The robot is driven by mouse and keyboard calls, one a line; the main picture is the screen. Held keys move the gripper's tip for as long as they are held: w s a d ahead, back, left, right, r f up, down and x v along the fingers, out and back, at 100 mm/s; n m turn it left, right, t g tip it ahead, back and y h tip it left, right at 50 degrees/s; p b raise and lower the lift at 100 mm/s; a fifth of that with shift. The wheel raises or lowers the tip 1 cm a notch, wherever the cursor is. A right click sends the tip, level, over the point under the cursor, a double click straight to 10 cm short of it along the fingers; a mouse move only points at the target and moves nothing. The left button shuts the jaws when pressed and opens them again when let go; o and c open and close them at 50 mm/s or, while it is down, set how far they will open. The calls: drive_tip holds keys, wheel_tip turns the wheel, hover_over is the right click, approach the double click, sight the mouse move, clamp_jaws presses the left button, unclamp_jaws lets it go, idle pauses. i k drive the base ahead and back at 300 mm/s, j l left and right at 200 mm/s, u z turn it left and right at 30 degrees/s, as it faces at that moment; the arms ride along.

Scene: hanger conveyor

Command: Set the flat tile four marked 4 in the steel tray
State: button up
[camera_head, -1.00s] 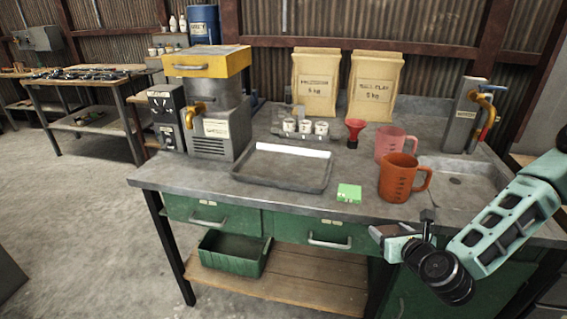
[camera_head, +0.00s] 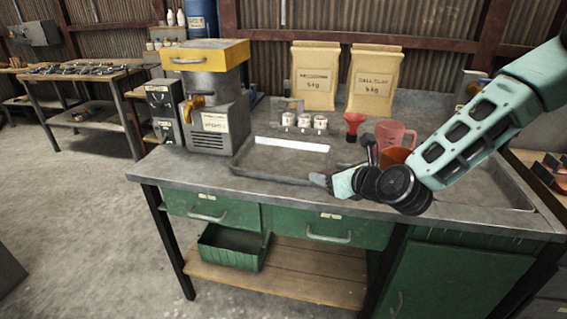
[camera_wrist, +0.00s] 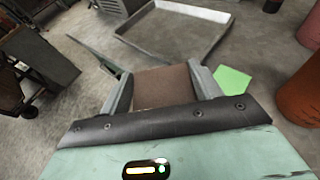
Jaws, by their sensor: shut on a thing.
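My gripper (camera_head: 322,180) is above the bench, at the right front corner of the steel tray (camera_head: 240,172). In the wrist view, its fingers are shut on a flat brown piece (camera_wrist: 165,88); no number is readable on it. The tray also shows in the wrist view (camera_wrist: 150,45), ahead of the fingers. It is shallow and rectangular, with a bright patch along its back in the head view.
An orange jug (camera_head: 393,157), a pink jug (camera_head: 395,133) and a red funnel (camera_head: 354,124) stand right of the tray. White cups (camera_head: 304,121) are behind it. A yellow-topped machine (camera_head: 208,100) stands to its left. Two paper bags (camera_head: 316,78) are at the back.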

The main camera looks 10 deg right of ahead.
sight(275, 161)
drive_tip(key=i+j, duration=0.3)
drive_tip(key=i, duration=0.15)
drive_tip(key=i+j, duration=0.3)
drive_tip(key=i, duration=0.15)
